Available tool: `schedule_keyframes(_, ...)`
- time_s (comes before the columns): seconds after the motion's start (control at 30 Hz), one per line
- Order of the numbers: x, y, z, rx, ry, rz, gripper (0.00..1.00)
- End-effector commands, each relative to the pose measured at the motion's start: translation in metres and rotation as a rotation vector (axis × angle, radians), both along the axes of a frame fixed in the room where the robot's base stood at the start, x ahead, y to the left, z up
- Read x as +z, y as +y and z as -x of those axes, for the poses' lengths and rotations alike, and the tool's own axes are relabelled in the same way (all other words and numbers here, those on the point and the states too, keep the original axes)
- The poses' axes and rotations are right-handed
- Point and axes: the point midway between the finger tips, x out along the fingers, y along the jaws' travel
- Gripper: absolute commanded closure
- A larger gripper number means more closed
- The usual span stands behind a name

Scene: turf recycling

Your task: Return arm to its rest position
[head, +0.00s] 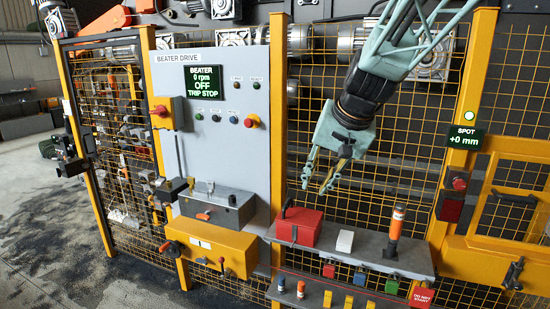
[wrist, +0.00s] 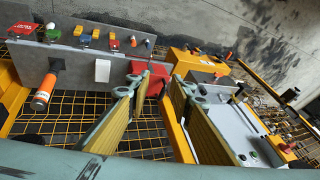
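My gripper (head: 320,173) hangs from my arm in front of the yellow mesh fence, right of the grey control panel (head: 219,165) and above the shelf (head: 372,256). Its two fingers point down and are apart, with nothing between them. In the wrist view my gripper (wrist: 160,82) also shows spread fingers with yellow inner pads, and the red box (wrist: 151,78) shows partly beyond the fingertips. In the head view the red box (head: 299,227) sits on the shelf just below the fingers, not touching them.
An orange-topped cylinder (head: 396,222) and a white block (head: 345,241) stand on the shelf. A yellow box (head: 222,249) and grey box (head: 215,210) are at lower left. The beater display (head: 205,87) reads 0 rpm, OFF, TRIP STOP. The spot display (head: 465,138) reads +0 mm.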

Motion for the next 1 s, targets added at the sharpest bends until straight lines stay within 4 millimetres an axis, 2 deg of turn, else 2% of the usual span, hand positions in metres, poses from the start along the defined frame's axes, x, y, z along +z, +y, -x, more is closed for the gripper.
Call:
schedule_keyframes(0.43,0.023,-0.017,0.094,0.052,0.011,0.054,0.79)
schedule_keyframes(1.0,0.03,-0.041,0.214,0.11,0.03,0.129,0.79)
